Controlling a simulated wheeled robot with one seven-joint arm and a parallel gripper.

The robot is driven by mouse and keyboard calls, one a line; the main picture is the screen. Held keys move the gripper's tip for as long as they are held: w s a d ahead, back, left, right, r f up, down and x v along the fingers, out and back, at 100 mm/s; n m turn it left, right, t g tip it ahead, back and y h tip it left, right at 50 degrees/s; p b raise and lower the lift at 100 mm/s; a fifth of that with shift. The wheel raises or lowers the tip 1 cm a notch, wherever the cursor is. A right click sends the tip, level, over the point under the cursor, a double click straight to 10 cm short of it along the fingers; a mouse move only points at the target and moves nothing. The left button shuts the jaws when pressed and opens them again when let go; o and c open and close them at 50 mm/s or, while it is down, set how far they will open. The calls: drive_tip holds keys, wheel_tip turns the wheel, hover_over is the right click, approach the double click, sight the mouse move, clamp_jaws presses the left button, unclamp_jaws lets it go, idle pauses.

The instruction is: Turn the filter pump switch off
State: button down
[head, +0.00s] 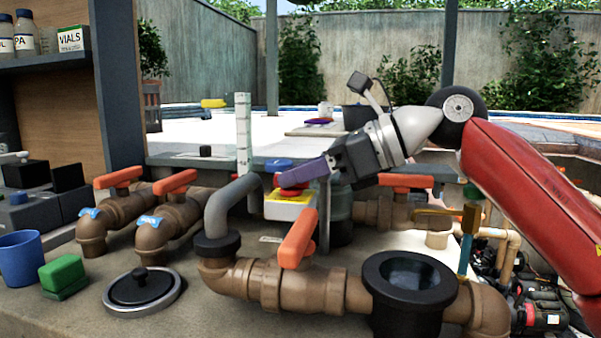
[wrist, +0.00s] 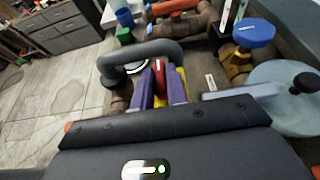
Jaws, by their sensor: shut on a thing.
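The filter pump switch is a red handle (head: 292,192) on a yellow-topped, pale box (head: 288,209) in the middle of the head view. My gripper (head: 287,180) reaches it from the right, its purple fingers at the top of the red handle and hiding part of it. In the wrist view, the red handle (wrist: 160,76) stands between the two purple fingers of my gripper (wrist: 161,84), which is shut on it. A bit of the yellow top (wrist: 183,82) shows beside the right finger. The switch's markings and exact setting cannot be read.
A grey bent pipe (head: 226,208) rises just left of the switch. A brown pipe with an orange valve handle (head: 298,240) runs in front, beside a black open-topped cup (head: 408,285). A blue cap (head: 279,164) is close behind. A black round lid (head: 141,289) lies front left.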

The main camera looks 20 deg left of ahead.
idle(0.4)
drive_tip(key=c, duration=1.4)
unclamp_jaws()
drive_tip(key=v, duration=0.8)
